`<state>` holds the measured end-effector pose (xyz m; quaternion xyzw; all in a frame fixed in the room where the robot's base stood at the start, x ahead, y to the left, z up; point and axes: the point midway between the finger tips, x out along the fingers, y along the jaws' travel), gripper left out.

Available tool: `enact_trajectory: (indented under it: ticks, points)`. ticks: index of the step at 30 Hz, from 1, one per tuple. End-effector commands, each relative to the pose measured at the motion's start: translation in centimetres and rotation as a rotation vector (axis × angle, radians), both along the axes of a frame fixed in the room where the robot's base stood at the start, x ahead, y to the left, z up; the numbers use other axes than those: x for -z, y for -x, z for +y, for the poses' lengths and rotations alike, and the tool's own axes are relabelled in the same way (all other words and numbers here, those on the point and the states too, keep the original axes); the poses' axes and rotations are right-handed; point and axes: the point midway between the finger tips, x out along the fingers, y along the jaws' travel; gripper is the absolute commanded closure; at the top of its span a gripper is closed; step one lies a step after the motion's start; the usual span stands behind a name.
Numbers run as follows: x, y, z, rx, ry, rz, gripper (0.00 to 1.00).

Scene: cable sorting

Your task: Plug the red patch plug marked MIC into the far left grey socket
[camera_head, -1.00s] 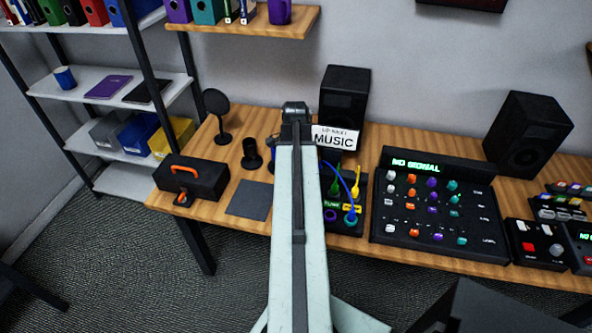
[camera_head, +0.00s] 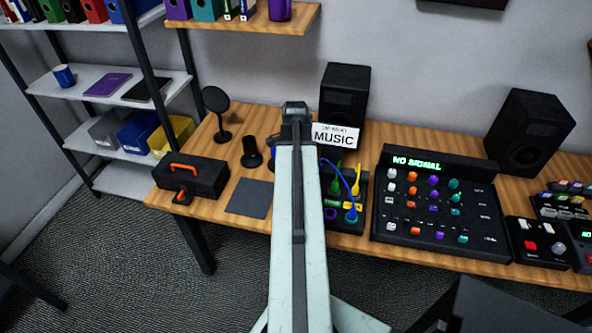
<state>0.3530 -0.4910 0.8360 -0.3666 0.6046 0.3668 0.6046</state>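A dark patch box (camera_head: 347,232) stands on the desk just right of my arm, with its left part hidden behind the arm. Yellow and green plugs (camera_head: 336,180) and a blue cable (camera_head: 355,185) show at the box. I cannot see a red plug marked MIC. The far left grey socket cannot be made out either. My pale arm reaches up the middle of the view to a dark wrist joint just left of the MUSIC sign. My gripper's fingers are hidden behind the arm, so its hold does not show.
A mixer (camera_head: 440,205) reading NO SIGNAL stands right of the box. A MUSIC sign (camera_head: 335,136) and a speaker (camera_head: 343,92) are behind. Some desk is bare around the mat.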

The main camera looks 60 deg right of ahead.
Motion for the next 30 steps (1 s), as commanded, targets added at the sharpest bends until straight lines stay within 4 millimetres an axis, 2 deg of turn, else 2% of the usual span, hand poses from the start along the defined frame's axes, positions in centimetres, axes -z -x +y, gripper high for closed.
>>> enact_trajectory:
  ticks: [23, 24, 26, 30]
  points:
    - [0.54, -0.02, 0.01, 0.0, 0.0, 0.0, 1.0]
    - [0.54, -0.02, 0.01, 0.0, 0.0, 0.0, 0.71]
    - [0.54, -0.02, 0.01, 0.0, 0.0, 0.0, 0.54]
    - [0.54, -0.02, 0.02, 0.0, 0.0, 0.0, 0.53]
